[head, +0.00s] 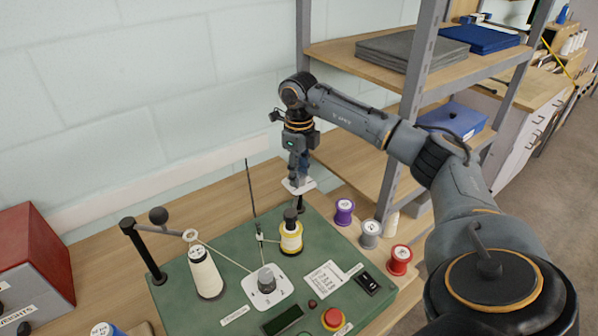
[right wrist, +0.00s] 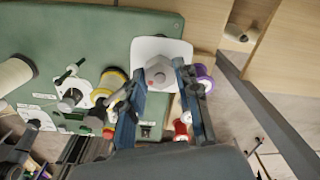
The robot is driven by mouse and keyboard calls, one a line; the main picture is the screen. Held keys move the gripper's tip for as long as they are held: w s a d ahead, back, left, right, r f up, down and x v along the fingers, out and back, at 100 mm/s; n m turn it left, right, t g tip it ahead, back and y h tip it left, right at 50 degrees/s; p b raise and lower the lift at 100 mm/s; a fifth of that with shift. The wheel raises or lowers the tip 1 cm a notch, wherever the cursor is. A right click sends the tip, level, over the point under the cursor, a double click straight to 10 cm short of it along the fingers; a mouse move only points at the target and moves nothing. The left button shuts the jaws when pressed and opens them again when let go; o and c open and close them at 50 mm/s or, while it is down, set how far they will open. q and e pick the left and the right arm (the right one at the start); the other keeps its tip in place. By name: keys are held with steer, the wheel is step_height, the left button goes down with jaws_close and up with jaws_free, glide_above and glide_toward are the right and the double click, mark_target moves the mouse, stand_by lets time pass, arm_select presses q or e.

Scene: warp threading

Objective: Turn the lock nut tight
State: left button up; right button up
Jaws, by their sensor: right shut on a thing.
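My right gripper (head: 298,178) points straight down at the back edge of the green board. Its two fingers show on either side of the grey hexagonal lock nut (right wrist: 157,73) in the right wrist view, and it is shut on the nut. The nut sits on a white plate (right wrist: 143,48) with rounded corners. In the head view the plate (head: 291,187) shows just below the fingertips, above a dark post (head: 299,203), and the fingers hide the nut. My left gripper is not in view.
The green board (head: 190,303) carries a cream thread cone (head: 205,273), a yellow spool (head: 291,238), a grey dial (head: 267,279) and a red button (head: 333,319). Purple (head: 344,212), grey (head: 370,234) and red (head: 399,260) spools stand to its right. A shelf rack (head: 408,115) rises behind.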

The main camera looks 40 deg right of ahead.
steer(key=shift+m, duration=0.9)
steer(key=o, duration=1.1)
steer(key=shift+o, duration=0.2)
step_height(320, 180, up, 12)
steer(key=shift+f, duration=0.15)
